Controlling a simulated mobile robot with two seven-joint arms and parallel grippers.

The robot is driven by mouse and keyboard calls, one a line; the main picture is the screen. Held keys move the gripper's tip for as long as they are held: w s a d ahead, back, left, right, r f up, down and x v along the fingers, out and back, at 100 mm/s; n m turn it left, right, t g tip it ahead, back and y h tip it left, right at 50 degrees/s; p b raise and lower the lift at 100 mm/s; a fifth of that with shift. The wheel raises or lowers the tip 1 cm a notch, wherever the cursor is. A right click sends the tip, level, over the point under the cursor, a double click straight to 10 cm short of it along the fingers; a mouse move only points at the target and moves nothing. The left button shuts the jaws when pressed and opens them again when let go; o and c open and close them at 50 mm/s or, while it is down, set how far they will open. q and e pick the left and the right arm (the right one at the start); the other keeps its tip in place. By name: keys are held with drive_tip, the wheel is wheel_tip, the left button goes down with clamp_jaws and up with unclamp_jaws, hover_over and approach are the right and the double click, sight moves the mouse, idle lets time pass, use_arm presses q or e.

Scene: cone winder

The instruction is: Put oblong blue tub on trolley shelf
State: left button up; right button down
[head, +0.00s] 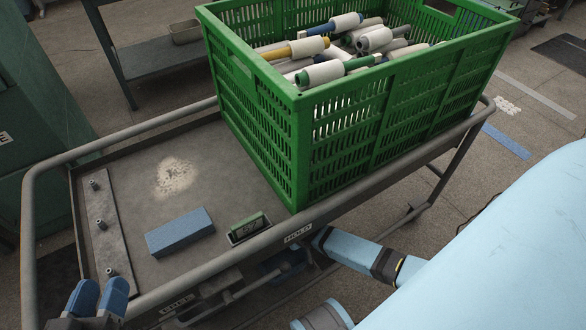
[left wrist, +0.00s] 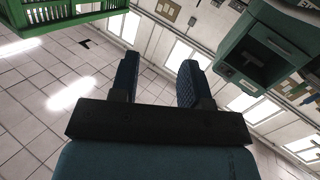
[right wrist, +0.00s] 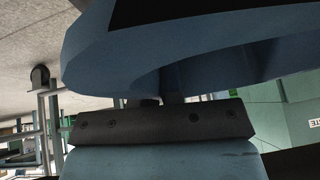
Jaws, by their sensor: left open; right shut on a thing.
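The oblong blue tub (right wrist: 110,58) fills the top of the right wrist view, with its curved wall close to the camera. My right gripper (right wrist: 160,101) is shut on the tub's wall. In the head view my right arm reaches in under the near rail of the trolley (head: 110,150), and that gripper is hidden there. A dark blue patch of the tub (head: 283,266) shows below the rail. I cannot tell whether the tub touches the lower shelf. My left gripper (head: 101,298) is open and empty by the trolley's near left corner; its apart fingers show in the left wrist view (left wrist: 158,80).
A green crate (head: 345,135) of yarn cones stands on the trolley's top. A blue block (head: 180,232), a small tray with a green piece (head: 248,229) and a strip with pegs (head: 103,228) lie left of it. The tubular rail (head: 150,300) rings the top.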

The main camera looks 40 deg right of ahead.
use_arm(q)
drive_tip(key=shift+w+a+f+m+b, duration=0.1)
drive_tip(key=shift+w+f+m+b, duration=0.2)
drive_tip(key=shift+f+b, duration=0.35)
use_arm(e)
wheel_tip(320, 180, down, 2)
use_arm(q)
drive_tip(key=shift+w+r+m+t+b, duration=0.1)
drive_tip(key=shift+w+m+t+b, duration=0.15)
drive_tip(key=shift+m+t+b, duration=0.1)
use_arm(e)
drive_tip(key=shift+f, duration=0.35)
use_arm(q)
drive_tip(key=shift+w+r, duration=0.15)
drive_tip(key=shift+r, duration=0.2)
use_arm(e)
drive_tip(key=shift+r, duration=0.15)
use_arm(q)
drive_tip(key=shift+a, duration=0.1)
use_arm(e)
drive_tip(key=c, duration=1.3)
unclamp_jaws()
drive_tip(key=shift+o, duration=0.2)
